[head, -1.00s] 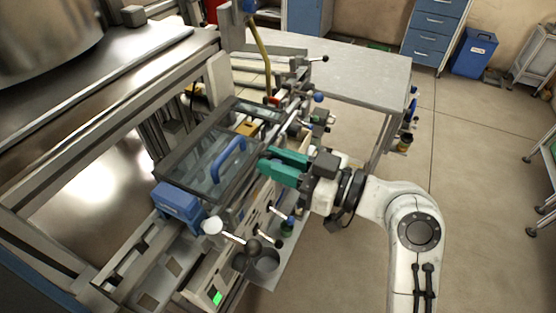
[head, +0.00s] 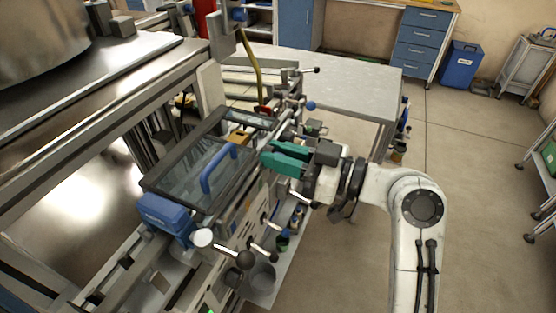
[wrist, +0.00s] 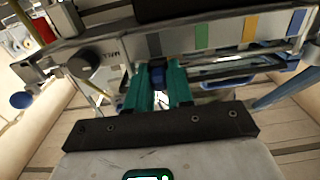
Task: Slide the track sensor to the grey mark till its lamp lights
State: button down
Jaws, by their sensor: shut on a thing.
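My gripper (wrist: 158,98) has green fingers. They are shut on a small dark and blue block, the track sensor (wrist: 157,74), at the rail in the wrist view. The grey mark (wrist: 153,45) is on the strip just above the sensor, roughly in line with it. I cannot make out a lit lamp on the sensor. In the head view my gripper (head: 275,156) is at the machine's right side, beside the glass lid, and the sensor is hidden by the fingers.
Green (wrist: 201,36), yellow (wrist: 250,27) and blue (wrist: 297,20) marks lie right of the grey one. A dark knob (wrist: 84,61) is at left. The blue lid handle (head: 218,170) and several levers stand near my gripper.

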jog(key=shift+w+d, duration=0.1)
jog(key=shift+w, duration=0.05)
jog(key=c, duration=1.1)
grip_release()
jog(key=shift+r, duration=0.1)
